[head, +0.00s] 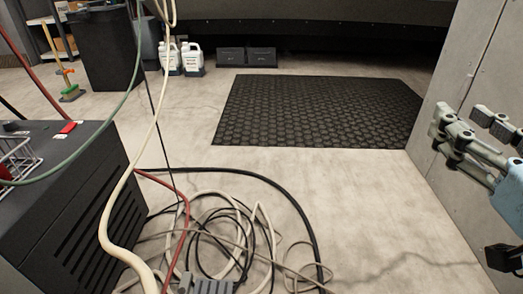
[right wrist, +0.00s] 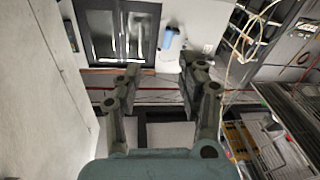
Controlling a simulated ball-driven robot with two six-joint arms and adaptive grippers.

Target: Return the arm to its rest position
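My right gripper (head: 466,120) is at the right edge in the head view, raised above the floor beside the grey wall panel. Its grey fingers are spread apart. In the right wrist view the right gripper (right wrist: 160,78) also shows two separated fingers with nothing between them. My left gripper is not seen in the head view.
A black cabinet (head: 110,215) stands at left with a wire rack (head: 18,158) on top. Tangled cables and hoses (head: 225,235) lie on the floor and hang at left. A black mat (head: 318,110) lies behind. The grey wall panel (head: 460,60) borders the right.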

